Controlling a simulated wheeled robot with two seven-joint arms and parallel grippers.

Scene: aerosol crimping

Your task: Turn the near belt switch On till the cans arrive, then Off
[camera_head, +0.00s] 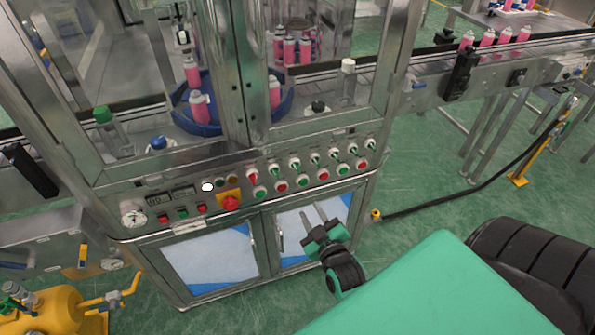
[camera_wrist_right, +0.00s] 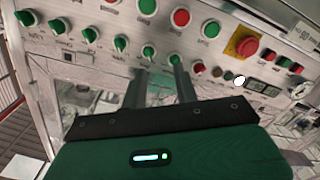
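The near belt switch belongs to the row of turn knobs on the machine's front panel; the labels are too small to tell which it is. Several knobs have green handles, such as one green knob (camera_head: 315,158), and one knob at the left end is red (camera_head: 253,176). My right gripper (camera_head: 311,208) is open and empty in front of the cabinet door, below the panel. In the right wrist view its two fingers (camera_wrist_right: 157,68) are apart, just below the green knobs (camera_wrist_right: 148,53). Pink cans (camera_head: 487,38) stand on the belt at right. My left gripper is not in view.
Red and green push buttons (camera_head: 281,187) sit below the knobs, with a red emergency stop (camera_head: 231,203) at left. Pink cans (camera_head: 199,106) also stand inside the glazed machine on a blue wheel (camera_head: 180,97). A black hose (camera_head: 450,200) crosses the green floor at right.

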